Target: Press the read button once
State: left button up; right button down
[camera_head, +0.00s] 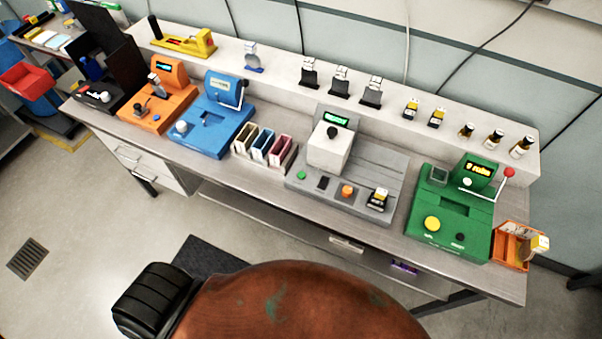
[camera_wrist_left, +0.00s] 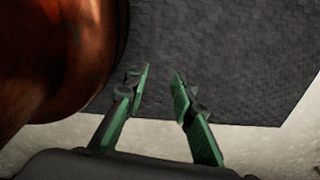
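The read button cannot be picked out for sure, as labels are too small to read. The grey machine (camera_head: 340,180) in the bench's middle carries a green button (camera_head: 301,174), a dark slot or key (camera_head: 323,183) and an orange button (camera_head: 347,191). The green machine (camera_head: 450,215) has a yellow button (camera_head: 432,223) and a dark button (camera_head: 460,237). The blue machine (camera_head: 212,125) has a pale knob (camera_head: 181,127). My left gripper (camera_wrist_left: 160,75) is open and empty above the dark floor mat in the left wrist view. Neither gripper shows in the head view.
The orange machine (camera_head: 160,105) stands left of the blue one. A rack of coloured cards (camera_head: 263,145) stands left of the grey machine. Small bottles (camera_head: 495,137) and stands line the back shelf. An orange bin (camera_head: 513,245) hangs at the right end.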

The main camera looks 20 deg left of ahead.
pick_arm(q)
grip_shut()
dwell(1.3)
